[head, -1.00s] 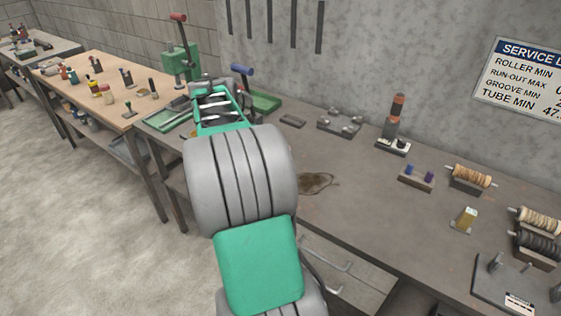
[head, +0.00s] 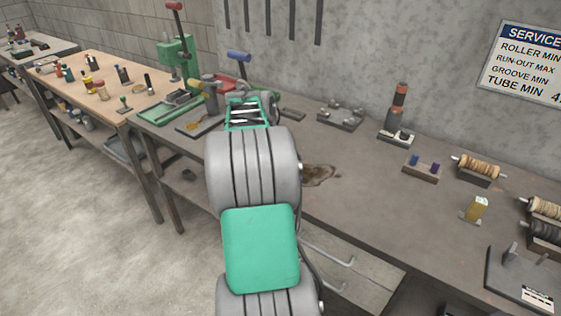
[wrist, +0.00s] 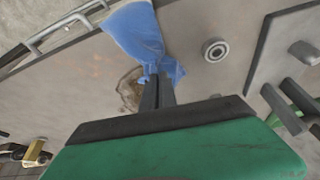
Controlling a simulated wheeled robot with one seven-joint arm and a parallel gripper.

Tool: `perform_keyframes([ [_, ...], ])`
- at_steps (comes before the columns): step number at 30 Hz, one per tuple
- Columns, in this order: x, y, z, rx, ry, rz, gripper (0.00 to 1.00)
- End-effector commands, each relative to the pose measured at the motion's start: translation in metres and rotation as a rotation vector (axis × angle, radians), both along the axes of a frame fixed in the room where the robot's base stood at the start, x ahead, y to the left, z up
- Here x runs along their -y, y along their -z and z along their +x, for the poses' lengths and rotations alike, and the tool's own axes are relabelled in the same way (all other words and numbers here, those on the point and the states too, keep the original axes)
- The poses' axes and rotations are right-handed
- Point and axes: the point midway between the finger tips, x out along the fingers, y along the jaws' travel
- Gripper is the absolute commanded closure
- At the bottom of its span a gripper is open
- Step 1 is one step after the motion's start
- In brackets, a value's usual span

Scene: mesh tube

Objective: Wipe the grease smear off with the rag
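The grease smear (head: 320,175) is a brown stain on the grey workbench, just right of my arm in the head view; my arm may cover its left part. In the wrist view the smear (wrist: 131,88) lies just left of the fingers, partly hidden by the rag. The blue rag (wrist: 140,32) is pinched between the fingers of my gripper (wrist: 158,84) and spreads out beyond their tips. My gripper is shut on it, over the bench beside the smear. I cannot tell whether the rag touches the bench. In the head view my arm hides the gripper and rag.
A small round ring (wrist: 215,50) lies right of the rag in the wrist view.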

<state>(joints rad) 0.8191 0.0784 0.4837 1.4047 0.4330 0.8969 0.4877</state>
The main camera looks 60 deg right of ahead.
Motion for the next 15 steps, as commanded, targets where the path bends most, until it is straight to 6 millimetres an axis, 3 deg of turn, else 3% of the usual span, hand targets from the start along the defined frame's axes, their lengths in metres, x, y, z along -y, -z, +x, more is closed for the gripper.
perform_keyframes([
  [3,-0.0001,0.0182,-0.0002,-0.001,0.0,0.001,1.0],
  [11,0.0,0.0178,0.0001,0.0,0.0,0.0,1.0],
  [15,0.0,0.0177,0.0001,0.0,0.0,0.0,0.88],
])
